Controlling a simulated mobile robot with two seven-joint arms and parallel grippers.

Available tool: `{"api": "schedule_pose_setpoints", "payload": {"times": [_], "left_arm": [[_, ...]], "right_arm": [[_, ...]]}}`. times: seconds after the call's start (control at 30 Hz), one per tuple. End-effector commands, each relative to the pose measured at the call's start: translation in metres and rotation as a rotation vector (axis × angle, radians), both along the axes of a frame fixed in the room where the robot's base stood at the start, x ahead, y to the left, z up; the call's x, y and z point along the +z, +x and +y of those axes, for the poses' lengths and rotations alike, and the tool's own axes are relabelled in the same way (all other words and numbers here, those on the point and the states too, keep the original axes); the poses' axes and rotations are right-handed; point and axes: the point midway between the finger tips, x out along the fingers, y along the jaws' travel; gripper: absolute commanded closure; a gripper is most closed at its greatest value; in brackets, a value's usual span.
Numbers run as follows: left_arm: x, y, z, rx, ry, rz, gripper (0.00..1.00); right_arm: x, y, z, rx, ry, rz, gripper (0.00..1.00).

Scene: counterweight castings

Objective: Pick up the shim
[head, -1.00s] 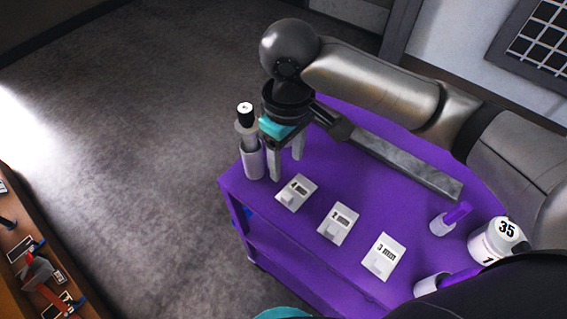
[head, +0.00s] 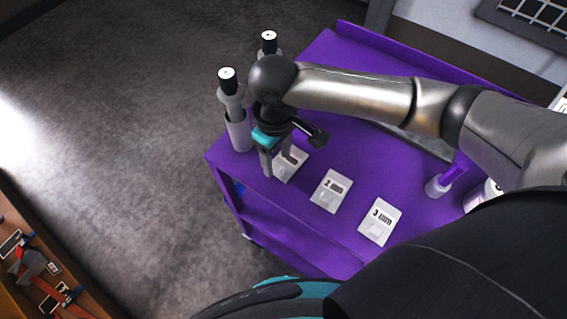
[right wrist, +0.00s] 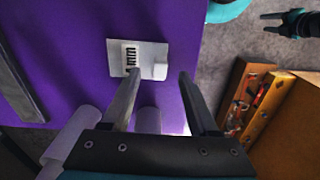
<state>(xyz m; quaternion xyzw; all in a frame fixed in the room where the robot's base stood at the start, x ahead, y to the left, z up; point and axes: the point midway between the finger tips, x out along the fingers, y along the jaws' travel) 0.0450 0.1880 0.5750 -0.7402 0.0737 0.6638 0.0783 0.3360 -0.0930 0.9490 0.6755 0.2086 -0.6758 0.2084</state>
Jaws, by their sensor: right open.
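Three white cards lie in a row on the purple cart top, each with a small pale square shim. The nearest card to my right gripper (head: 277,161) is the left one (head: 301,158), partly hidden by a finger. In the right wrist view, that card (right wrist: 147,48) shows a dark label and its pale shim (right wrist: 160,72) at one corner. My right gripper (right wrist: 159,76) is open and empty, its fingers pointing down on either side of the shim's line, apart from it. My left gripper (right wrist: 272,23) shows small at the wrist view's upper right, fingers apart.
The 2 mm card (head: 331,191) and 3 mm card (head: 379,222) lie to the right. Grey cylinders with black tops (head: 237,128) stand at the cart's left edge, close to my right gripper. A purple-handled piece (head: 440,185) stands right. A wooden bench (head: 40,270) is lower left.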

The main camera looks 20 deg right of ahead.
Motion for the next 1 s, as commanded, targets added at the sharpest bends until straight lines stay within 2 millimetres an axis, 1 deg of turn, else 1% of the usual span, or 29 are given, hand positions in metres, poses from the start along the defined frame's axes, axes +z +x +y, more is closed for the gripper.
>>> {"api": "schedule_pose_setpoints", "payload": {"times": [0.03,0.1,0.2,0.47,1.0], "left_arm": [[-0.004,-0.001,0.000,0.000,0.000,0.001,0.50],[-0.006,-0.002,0.000,0.000,0.001,0.003,0.50],[-0.008,-0.004,0.000,-0.001,0.001,0.007,0.50],[-0.008,-0.010,0.001,-0.001,0.002,0.016,0.50],[-0.008,-0.011,0.001,0.000,0.002,0.019,0.50]], "right_arm": [[-0.011,-0.001,-0.002,-0.001,-0.003,0.003,0.40],[-0.020,-0.001,-0.001,-0.001,-0.002,0.002,0.40],[-0.027,0.000,-0.001,0.000,-0.001,-0.001,0.40],[-0.028,0.000,-0.001,0.000,0.000,-0.001,0.40],[-0.028,0.000,-0.001,0.000,0.000,-0.001,1.00]]}}
